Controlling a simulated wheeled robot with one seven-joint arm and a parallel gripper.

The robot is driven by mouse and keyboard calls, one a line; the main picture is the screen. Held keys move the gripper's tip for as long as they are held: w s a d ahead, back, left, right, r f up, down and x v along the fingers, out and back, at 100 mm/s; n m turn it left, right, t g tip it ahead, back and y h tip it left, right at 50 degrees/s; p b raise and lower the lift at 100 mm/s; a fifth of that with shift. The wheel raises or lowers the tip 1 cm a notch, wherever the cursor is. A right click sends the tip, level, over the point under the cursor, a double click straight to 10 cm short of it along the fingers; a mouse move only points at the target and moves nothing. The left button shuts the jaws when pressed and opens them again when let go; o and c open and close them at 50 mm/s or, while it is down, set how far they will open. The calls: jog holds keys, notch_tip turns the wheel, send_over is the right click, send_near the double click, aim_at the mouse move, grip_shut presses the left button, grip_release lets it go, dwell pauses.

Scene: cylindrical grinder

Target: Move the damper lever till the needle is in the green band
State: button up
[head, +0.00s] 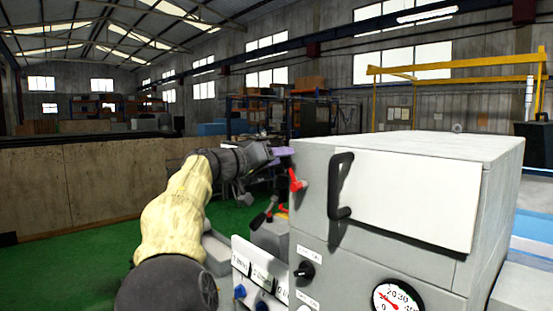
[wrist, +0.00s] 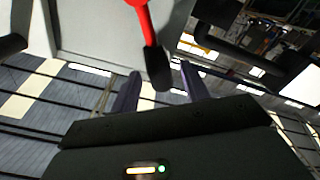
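The red lever (head: 295,180) is on the left side of the grey machine cabinet, below my gripper's fingertips in the head view. In the wrist view the lever (wrist: 145,22) ends in a black grip (wrist: 157,68) that reaches between my fingers. My gripper (head: 284,152) is open, with a purple finger on each side of the grip in the wrist view (wrist: 161,80). I see a gap on both sides and no clear contact. The round gauge (head: 397,300) is cut off by the lower edge. Its red needle points up-left, near the 20; no green band shows.
The cabinet (head: 490,200) has a white front panel with a black handle (head: 340,186). A black knob (head: 304,271) and a panel with blue knobs (head: 258,285) are below. Another red-and-black lever (head: 266,213) stands left of the cabinet. Green floor is open at left.

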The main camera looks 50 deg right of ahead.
jog(key=w+a+b, duration=0.1)
jog(key=a+b, duration=0.5)
jog(key=a, duration=1.1)
jog(key=shift+w+a, duration=0.2)
dwell(0.7)
